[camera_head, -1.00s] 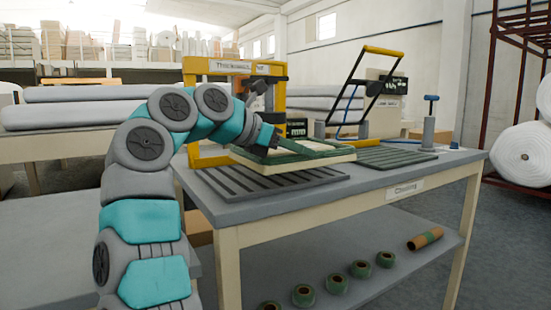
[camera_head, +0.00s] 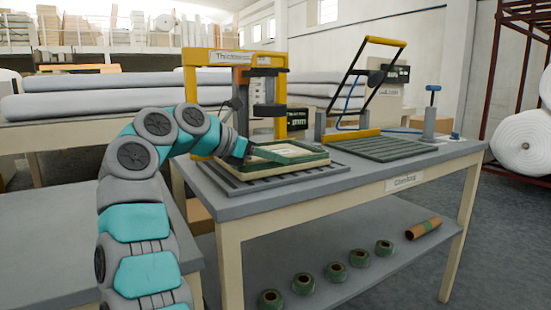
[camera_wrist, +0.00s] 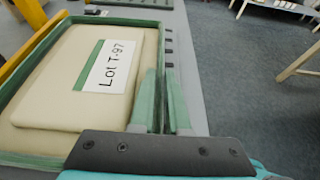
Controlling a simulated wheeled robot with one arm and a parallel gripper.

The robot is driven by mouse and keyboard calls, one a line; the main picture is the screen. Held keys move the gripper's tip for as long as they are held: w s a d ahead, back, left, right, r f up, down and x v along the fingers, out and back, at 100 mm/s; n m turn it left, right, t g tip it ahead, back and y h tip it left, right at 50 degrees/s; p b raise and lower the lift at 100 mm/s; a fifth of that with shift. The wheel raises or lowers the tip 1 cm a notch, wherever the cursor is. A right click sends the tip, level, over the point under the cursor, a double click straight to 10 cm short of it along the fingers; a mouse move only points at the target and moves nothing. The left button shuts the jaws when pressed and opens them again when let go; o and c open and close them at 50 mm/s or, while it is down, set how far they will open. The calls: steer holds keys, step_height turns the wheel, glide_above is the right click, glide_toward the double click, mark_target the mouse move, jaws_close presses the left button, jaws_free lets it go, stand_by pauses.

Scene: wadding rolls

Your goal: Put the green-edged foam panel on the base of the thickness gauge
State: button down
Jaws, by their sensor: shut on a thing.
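The green-edged foam panel (camera_head: 318,163) is cream with a green rim. A label reading "Lot T-97" and a green stripe show on its raised pad in the wrist view (camera_wrist: 60,85). My gripper (camera_head: 243,150) is shut on the panel's edge; in the wrist view its fingers (camera_wrist: 163,85) are at the panel's right side. The panel is level over the left slatted grey plate (camera_head: 335,170); whether it touches it I cannot tell. The thickness gauge (camera_head: 222,58) has a yellow frame and a dark round foot (camera_head: 269,110) behind and above the panel.
A second slatted plate (camera_head: 385,150) with a yellow-handled black frame (camera_head: 375,85) stands to the right. A grey stand with a blue top (camera_head: 430,120) is at the table's right end. Green rolls (camera_head: 335,272) lie on the lower shelf. The table's front strip (camera_head: 310,200) is clear.

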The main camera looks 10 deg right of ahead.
steer(key=shift+f, duration=0.15)
steer(key=c, duration=0.9)
jaws_free()
steer(key=shift+a+r, duration=0.1)
steer(key=shift+r, duration=0.15)
steer(key=p+v, duration=0.2)
steer(key=v, duration=0.8)
steer(key=shift+a+r, duration=0.2)
steer(key=shift+s+a+r+p, duration=0.15)
steer(key=shift+s+a+p, duration=0.15)
steer(key=shift+a+p, duration=0.4)
steer(key=shift+d, duration=0.1)
